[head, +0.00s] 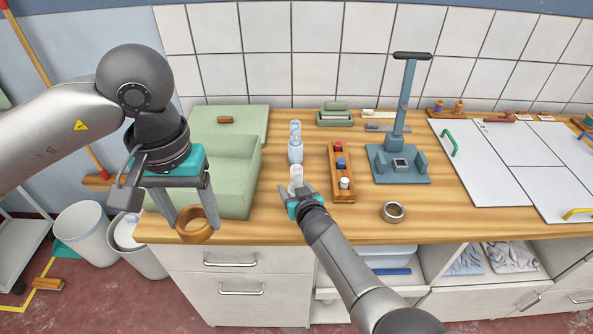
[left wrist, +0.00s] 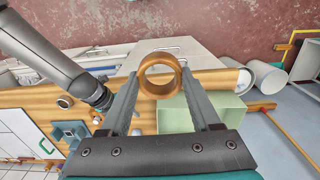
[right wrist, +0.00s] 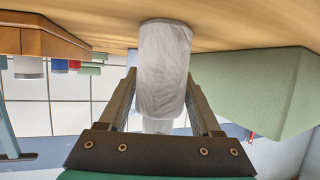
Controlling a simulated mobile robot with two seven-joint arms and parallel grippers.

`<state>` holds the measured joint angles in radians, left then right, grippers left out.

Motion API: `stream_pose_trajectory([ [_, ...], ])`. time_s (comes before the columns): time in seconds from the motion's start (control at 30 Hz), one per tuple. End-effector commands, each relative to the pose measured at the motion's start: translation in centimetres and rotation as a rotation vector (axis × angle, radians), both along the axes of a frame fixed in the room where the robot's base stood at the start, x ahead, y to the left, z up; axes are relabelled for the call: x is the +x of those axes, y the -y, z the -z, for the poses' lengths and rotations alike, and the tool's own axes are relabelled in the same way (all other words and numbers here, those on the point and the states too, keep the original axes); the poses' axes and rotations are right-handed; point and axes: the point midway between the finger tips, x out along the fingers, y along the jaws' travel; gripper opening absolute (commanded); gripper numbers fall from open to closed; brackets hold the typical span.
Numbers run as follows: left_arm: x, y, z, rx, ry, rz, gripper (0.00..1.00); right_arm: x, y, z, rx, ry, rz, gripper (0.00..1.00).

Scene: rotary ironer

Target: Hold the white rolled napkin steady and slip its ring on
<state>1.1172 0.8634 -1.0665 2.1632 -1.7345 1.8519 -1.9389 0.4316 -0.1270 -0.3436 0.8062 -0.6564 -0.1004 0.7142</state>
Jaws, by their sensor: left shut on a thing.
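My left gripper (head: 195,212) is shut on a brown wooden ring (head: 188,236) and holds it out at the counter's front left edge. In the left wrist view the ring (left wrist: 145,84) sits between both fingertips, its opening clear. The white rolled napkin (head: 296,172) stands upright on the counter, left of centre, apart from the ring. My right gripper (head: 298,190) is low at the napkin's front. In the right wrist view the napkin (right wrist: 163,70) fills the space between the fingers, which appear shut on it. The fingertips are partly hidden there.
A metal ring (head: 393,212) lies farther right. The front counter between metal ring and napkin is mostly clear.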

Motion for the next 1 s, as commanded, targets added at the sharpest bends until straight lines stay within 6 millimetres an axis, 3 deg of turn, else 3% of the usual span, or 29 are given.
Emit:
stream_pose_trajectory([
  [0.2,0.0,0.0,0.0,0.000,0.000,0.000,0.11,0.0,0.0,0.0,0.000,0.000,0.000,0.89],
  [0.67,0.0,0.0,0.0,0.000,0.000,0.000,0.11,-0.4,0.5,-0.3,-0.005,0.006,0.005,0.89],
  [1.0,0.0,0.0,0.0,0.000,0.000,0.000,0.11,-2.9,0.8,-1.1,0.000,0.000,-0.002,0.89],
])
